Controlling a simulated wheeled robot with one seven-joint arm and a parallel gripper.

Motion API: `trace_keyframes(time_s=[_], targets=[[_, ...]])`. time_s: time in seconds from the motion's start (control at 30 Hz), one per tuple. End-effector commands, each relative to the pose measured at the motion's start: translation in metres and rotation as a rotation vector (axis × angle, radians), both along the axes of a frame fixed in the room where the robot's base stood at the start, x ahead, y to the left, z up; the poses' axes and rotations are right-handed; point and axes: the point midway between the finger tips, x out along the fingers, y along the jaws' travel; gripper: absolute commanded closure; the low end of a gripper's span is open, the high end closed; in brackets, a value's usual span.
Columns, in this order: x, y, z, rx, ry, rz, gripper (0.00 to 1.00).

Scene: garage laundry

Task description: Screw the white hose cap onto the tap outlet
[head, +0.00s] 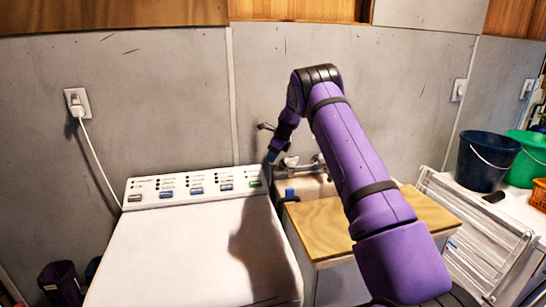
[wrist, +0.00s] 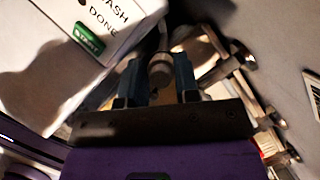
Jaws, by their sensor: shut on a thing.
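In the wrist view, my gripper (wrist: 158,72) has its two blue fingers closed on the sides of the white hose cap (wrist: 160,66), which looks pale grey in shadow. A pale hose-like piece runs up from the cap. The metal tap (wrist: 215,68) is just to the right of the fingers. Whether the cap touches the tap outlet cannot be told. In the head view, my gripper (head: 273,156) is at the sink, left of the tap (head: 310,166). The cap cannot be made out clearly there, and the outlet is not clear in either view.
The white washing machine (head: 195,245) stands left of the sink (head: 310,187). A wooden board (head: 325,232) lies in front of the sink, with a small blue object (head: 289,194) near its left edge. A folded white rack (head: 475,225) and buckets (head: 487,160) are at right.

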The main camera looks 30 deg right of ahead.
Motion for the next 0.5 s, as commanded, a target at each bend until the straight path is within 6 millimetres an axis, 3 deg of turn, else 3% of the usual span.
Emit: trace_keyframes(time_s=[0.17,0.5], targets=[[-0.0002,0.0008,0.0004,-0.001,0.0,-0.065,0.99],[0.0,0.0004,-0.0002,-0.002,0.0,-0.461,0.99]])
